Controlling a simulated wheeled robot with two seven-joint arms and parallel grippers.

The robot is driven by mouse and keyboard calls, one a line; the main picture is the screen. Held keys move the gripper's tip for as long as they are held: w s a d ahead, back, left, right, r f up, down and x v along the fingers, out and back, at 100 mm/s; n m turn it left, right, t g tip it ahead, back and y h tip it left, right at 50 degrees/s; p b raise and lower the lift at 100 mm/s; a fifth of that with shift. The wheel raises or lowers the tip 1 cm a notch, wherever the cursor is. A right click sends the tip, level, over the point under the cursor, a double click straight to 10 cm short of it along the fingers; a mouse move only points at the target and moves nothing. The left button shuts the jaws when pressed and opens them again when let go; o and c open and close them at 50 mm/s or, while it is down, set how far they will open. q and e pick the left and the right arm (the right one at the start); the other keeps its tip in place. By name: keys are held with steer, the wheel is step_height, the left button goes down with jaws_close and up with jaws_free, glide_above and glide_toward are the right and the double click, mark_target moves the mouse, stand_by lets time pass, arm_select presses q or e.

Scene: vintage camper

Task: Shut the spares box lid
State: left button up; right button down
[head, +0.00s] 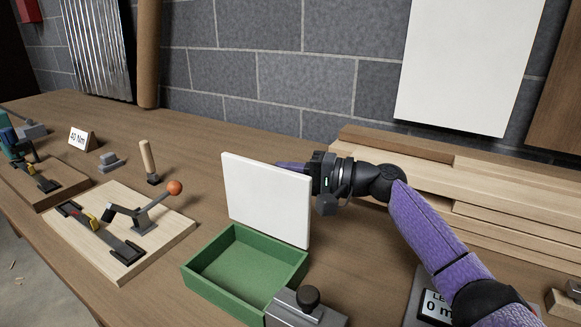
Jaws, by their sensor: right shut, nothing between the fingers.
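The spares box is an open green box (203,281) on the bench, with nothing seen inside. Its white lid (266,198) stands nearly upright along the box's back edge, tilted slightly back. My right gripper (291,166) comes in from the right and is at the lid's upper right, behind it. A purple finger part shows just above the lid's top edge, and the rest is hidden behind the lid. The jaws are shut and empty; I cannot tell whether they touch the lid. My left gripper is not in view.
A grey block with a black knob (307,299) stands against the box's front right. A wooden board with a lever clamp (142,222) lies to the left. Stacked planks (480,190) lie behind my right arm. Bare bench lies behind the box, before the block wall.

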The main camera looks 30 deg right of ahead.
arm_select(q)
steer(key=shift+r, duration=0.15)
arm_select(e)
steer(key=shift+s+a+r, duration=0.1)
steer(key=shift+a, duration=0.05)
steer(key=shift+s+a+r+n+p, duration=0.25)
steer(key=shift+a+n+p, duration=0.25)
steer(key=shift+n, duration=0.2)
arm_select(q)
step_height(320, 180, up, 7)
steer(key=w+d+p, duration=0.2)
steer(key=p, duration=0.4)
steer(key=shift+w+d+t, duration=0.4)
arm_select(e)
steer(key=s+a+f+n+h, duration=0.1)
steer(key=s+a+f+n, duration=0.1)
steer(key=a, duration=0.3)
steer(key=s+a+f+n, duration=0.2)
steer(key=s+a+n, duration=0.1)
steer(key=s+a, duration=0.1)
steer(key=shift+s+a+g+h, duration=0.15)
steer(key=shift+a+g+h, duration=0.2)
steer(key=shift+a, duration=0.45)
